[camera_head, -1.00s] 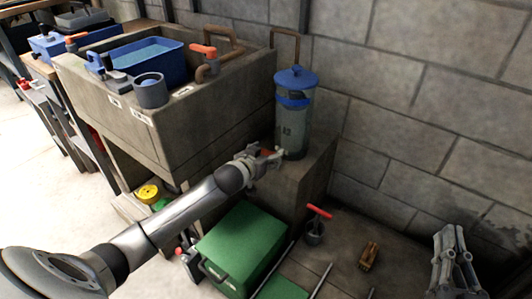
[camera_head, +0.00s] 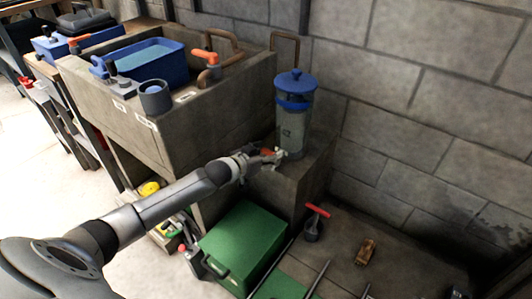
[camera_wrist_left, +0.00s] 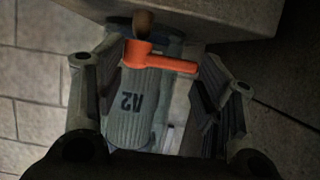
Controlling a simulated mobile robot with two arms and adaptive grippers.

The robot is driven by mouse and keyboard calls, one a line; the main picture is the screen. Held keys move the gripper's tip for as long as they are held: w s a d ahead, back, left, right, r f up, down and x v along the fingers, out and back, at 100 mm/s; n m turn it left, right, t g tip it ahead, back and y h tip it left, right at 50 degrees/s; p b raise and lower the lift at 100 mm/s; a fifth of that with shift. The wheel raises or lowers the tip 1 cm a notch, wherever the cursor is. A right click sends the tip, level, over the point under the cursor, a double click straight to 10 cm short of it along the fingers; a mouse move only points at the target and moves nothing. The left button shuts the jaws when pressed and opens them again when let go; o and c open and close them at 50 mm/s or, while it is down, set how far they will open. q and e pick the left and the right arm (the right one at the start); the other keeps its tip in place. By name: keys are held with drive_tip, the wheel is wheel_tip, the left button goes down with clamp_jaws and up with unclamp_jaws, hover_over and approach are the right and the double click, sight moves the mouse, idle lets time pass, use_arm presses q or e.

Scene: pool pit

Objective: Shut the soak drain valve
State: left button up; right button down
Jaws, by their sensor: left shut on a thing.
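A grey-green cylinder (camera_head: 294,132) with a blue lid and blue band stands on the concrete ledge by the wall. An orange valve lever (camera_head: 267,152) is low at its front left side. In the left wrist view the orange lever (camera_wrist_left: 160,62) lies crosswise in front of the cylinder (camera_wrist_left: 138,105). My left gripper (camera_head: 262,159) is at this lever and shut on it, with one finger to each side in the wrist view. The valve body is mostly hidden. A grey tip at the bottom right edge (camera_head: 458,293) appears to be my right gripper; its jaws are out of frame.
Another orange-handled valve (camera_head: 206,57) is on the concrete trough (camera_head: 190,130), beside a blue basin (camera_head: 150,60). A red T-handle (camera_head: 317,211) and a wooden brush-like item (camera_head: 366,251) are on the floor.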

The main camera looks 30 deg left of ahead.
use_arm(q)
drive_tip(key=shift+d+f, duration=0.1)
drive_tip(key=shift+d, duration=0.05)
drive_tip(key=o, duration=1)
drive_tip(key=shift+s, duration=0.1)
drive_tip(key=v, duration=1.2)
